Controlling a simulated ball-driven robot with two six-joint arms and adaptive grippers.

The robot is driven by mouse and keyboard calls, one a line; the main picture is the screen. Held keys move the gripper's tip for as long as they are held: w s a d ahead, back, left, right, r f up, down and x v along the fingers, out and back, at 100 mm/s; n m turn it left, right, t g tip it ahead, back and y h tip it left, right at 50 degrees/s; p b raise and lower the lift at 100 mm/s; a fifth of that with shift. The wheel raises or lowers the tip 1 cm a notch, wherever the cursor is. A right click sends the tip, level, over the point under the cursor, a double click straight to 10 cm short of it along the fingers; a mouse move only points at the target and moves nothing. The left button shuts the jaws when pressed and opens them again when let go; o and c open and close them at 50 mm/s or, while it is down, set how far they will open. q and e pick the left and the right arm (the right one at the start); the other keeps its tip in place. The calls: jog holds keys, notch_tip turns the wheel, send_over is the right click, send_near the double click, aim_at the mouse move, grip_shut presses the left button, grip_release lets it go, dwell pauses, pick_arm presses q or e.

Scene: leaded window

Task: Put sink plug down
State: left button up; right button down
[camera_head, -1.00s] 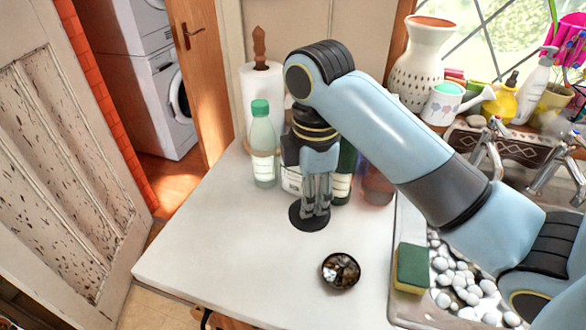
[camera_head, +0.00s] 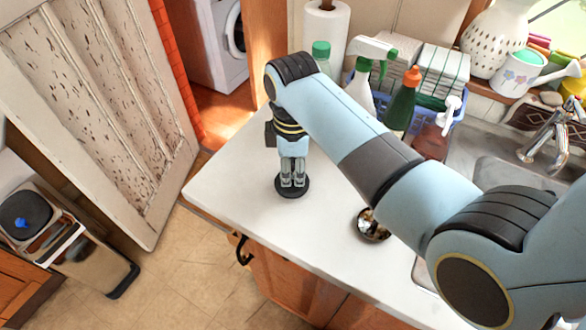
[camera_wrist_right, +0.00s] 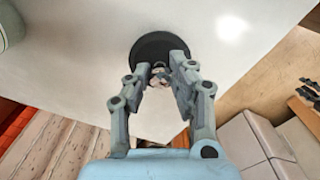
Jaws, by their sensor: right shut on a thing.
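The sink plug, a round black disc (camera_head: 291,193), is at the lower end of my right gripper (camera_head: 292,181), over the white counter near its front left edge. In the right wrist view the disc (camera_wrist_right: 152,46) lies flat across the tips of my right gripper (camera_wrist_right: 163,72), whose fingers are shut on a small metal part at its middle. I cannot tell whether the disc touches the counter. My left gripper is not in view.
A dark round bowl (camera_head: 367,228) with shiny contents stands right of the plug, partly behind my right arm. Bottles, including a white spray bottle (camera_head: 361,90), and a paper roll (camera_head: 322,30) stand behind. The counter (camera_head: 235,165) left of the plug is clear.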

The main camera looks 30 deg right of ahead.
aim_at(293, 172)
jog(key=shift+w+f, duration=0.1)
jog(key=shift+f, duration=0.35)
jog(key=shift+f, duration=0.1)
jog(key=c, duration=1.2)
grip_release()
jog(key=shift+o, duration=0.2)
notch_tip(293, 172, up, 12)
jog(key=b, duration=0.1)
